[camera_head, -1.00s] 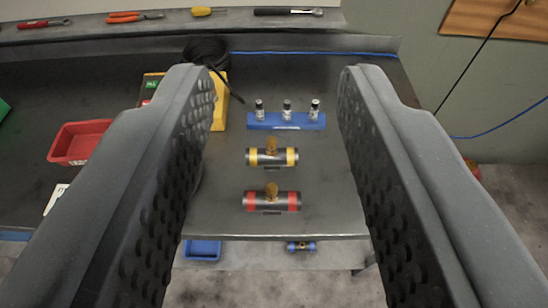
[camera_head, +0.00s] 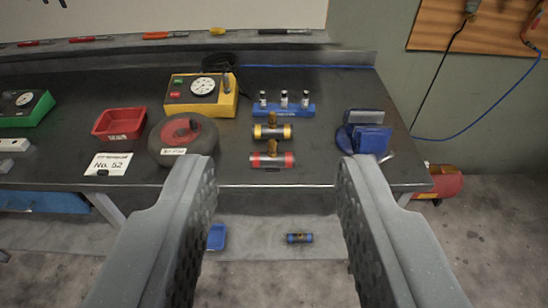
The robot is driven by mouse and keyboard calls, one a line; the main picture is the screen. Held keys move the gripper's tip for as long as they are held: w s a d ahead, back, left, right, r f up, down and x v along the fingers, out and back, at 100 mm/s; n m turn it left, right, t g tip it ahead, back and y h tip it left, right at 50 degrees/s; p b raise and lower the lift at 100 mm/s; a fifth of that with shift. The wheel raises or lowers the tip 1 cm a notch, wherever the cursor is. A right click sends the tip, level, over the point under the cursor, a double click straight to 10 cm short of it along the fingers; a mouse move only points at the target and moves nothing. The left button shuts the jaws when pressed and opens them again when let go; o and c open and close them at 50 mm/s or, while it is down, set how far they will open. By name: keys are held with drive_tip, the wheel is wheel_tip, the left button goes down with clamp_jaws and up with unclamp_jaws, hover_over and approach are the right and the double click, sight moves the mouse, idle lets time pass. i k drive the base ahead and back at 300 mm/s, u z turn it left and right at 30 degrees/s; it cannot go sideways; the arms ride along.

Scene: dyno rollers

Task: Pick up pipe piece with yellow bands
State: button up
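The pipe piece with yellow bands (camera_head: 272,131) lies on the dark workbench (camera_head: 325,160), with a brass stub standing up from its middle. A similar pipe piece with red bands (camera_head: 272,160) lies just in front of it, nearer the bench's front edge. My gripper (camera_head: 275,170) is open and empty. Its two fingers frame the view from below, and both pipe pieces show in the gap between them, farther off on the bench.
A blue holder with small bottles (camera_head: 284,110) stands behind the pipes. A blue vise-like thing (camera_head: 365,133) is to the right. A black wheel (camera_head: 184,138), yellow box (camera_head: 200,95) and red bin (camera_head: 119,124) are left. A blue-banded piece (camera_head: 299,238) lies below the bench.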

sight(259, 131)
drive_tip(key=z, duration=0.35)
drive_tip(key=k, duration=0.15)
drive_tip(key=u, duration=0.85)
drive_tip(key=i, duration=1.85)
drive_tip(key=z, duration=0.55)
